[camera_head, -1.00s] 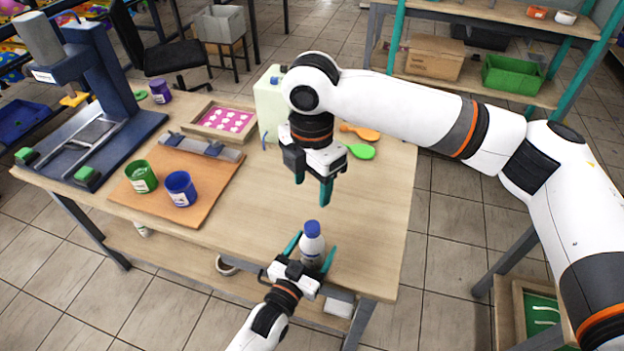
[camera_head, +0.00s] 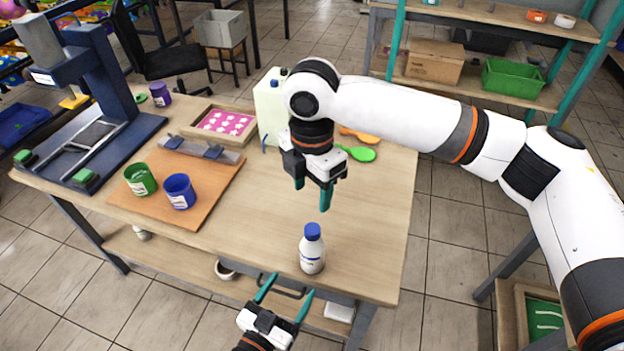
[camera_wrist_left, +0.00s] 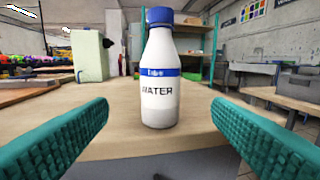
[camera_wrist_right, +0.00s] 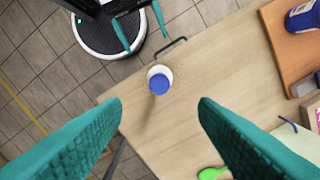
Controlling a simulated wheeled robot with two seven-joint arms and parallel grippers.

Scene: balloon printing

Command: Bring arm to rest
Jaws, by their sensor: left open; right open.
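My left gripper (camera_head: 283,297) is open and empty, below the table's front edge in the head view and apart from the water bottle. The white water bottle (camera_head: 312,250) with a blue cap stands upright near the table's front edge. In the left wrist view the bottle (camera_wrist_left: 160,75) stands straight ahead, beyond the two teal fingers. My right gripper (camera_head: 312,196) is open and empty above the table, behind the bottle. The right wrist view shows the bottle (camera_wrist_right: 160,80) from above, past the open fingers.
The wooden table (camera_head: 370,215) is bare around the bottle. An orange board (camera_head: 215,205) holds a green cup (camera_head: 140,179) and a blue cup (camera_head: 180,191). A pale jug (camera_head: 270,105), a green spoon (camera_head: 358,153) and a framed pink screen (camera_head: 225,123) lie farther back. A press (camera_head: 95,100) stands at left.

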